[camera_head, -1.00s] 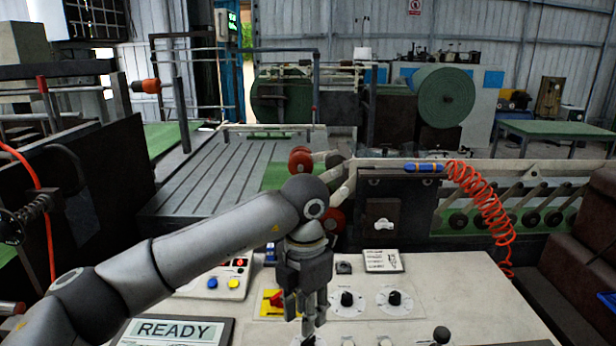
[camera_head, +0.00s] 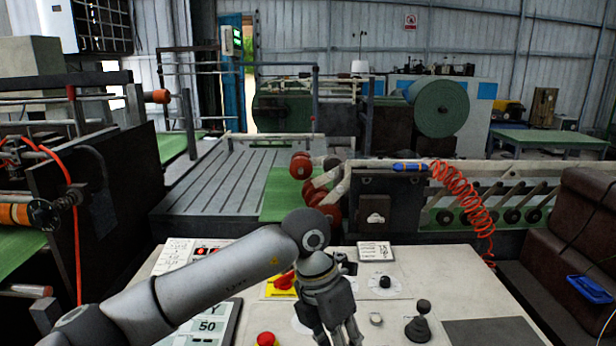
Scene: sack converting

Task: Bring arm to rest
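My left arm comes in from the lower left, and its gripper (camera_head: 338,335) hangs pointing down over the control panel (camera_head: 465,290). Its fingertips are cut off by the bottom edge, so its opening is hard to judge. It appears to hold nothing, though its lower end is hidden. A red switch handle on a yellow plate (camera_head: 280,287) is just left of the gripper, partly covered by my arm. A black knob (camera_head: 385,282) and a black joystick (camera_head: 418,322) stand to its right. My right gripper is not in view.
A display showing 50 (camera_head: 207,327) and a red button (camera_head: 267,339) lie left of the gripper. A coiled orange hose (camera_head: 463,190) hangs behind the panel. The panel's right side is mostly clear.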

